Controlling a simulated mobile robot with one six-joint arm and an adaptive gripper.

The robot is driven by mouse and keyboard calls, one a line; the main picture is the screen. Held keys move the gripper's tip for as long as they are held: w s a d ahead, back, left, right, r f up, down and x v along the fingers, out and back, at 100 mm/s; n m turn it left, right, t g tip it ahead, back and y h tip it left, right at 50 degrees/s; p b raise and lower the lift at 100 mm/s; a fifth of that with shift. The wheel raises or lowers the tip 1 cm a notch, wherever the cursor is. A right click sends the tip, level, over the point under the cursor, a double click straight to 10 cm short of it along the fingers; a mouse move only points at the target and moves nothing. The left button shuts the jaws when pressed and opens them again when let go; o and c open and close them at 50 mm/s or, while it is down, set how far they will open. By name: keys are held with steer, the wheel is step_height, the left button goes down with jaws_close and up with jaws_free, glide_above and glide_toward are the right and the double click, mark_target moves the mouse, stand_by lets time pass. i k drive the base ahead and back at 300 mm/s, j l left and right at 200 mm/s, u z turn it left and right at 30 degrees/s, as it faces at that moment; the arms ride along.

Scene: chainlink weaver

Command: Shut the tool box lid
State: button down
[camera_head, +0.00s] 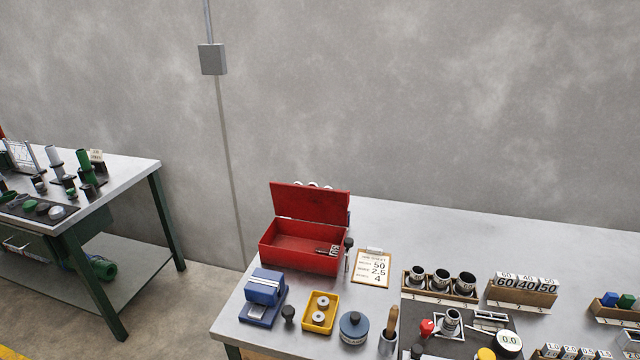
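The red tool box (299,256) stands on the left part of the grey workbench, toward its back. Its red lid (310,203) is raised and leans back, so the box is open. A small item with a dark and light end lies inside at the right; I cannot tell what it is. My gripper is not in the head view.
A blue device (265,289), a yellow tray (320,313) and a dark round container (354,327) stand in front of the box. A clipboard (371,268) lies to its right. Several holders fill the bench's right front. The bench's back right is clear.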

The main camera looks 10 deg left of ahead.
mark_target(310, 203)
steer(key=j+u, duration=0.3)
steer(key=i+j+u, duration=0.15)
steer(key=j+u, duration=0.15)
steer(key=j, duration=0.2)
steer(key=i+j+u, duration=0.15)
steer(key=j+u, duration=0.15)
steer(key=i+j+u, duration=0.35)
steer(key=j, duration=0.25)
steer(key=i+j+u, duration=0.35)
steer(key=i+j, duration=0.15)
steer(key=i+j+u, duration=0.4)
steer(key=i+l+z, duration=0.25)
steer(key=z, duration=0.25)
steer(key=i+z, duration=1)
steer(key=i+j+z, duration=0.2)
steer(key=z, duration=0.3)
steer(key=i+l+z, duration=0.1)
steer(key=z, duration=0.35)
steer(key=i+z, duration=0.6)
steer(key=z, duration=0.3)
steer(key=i+j+z, duration=0.2)
steer(key=z, duration=0.25)
steer(key=i+j+z, duration=0.2)
steer(key=z, duration=0.25)
steer(key=i+z, duration=0.2)
steer(key=z, duration=0.15)
steer(key=i+j+u, duration=0.1)
steer(key=j, duration=0.15)
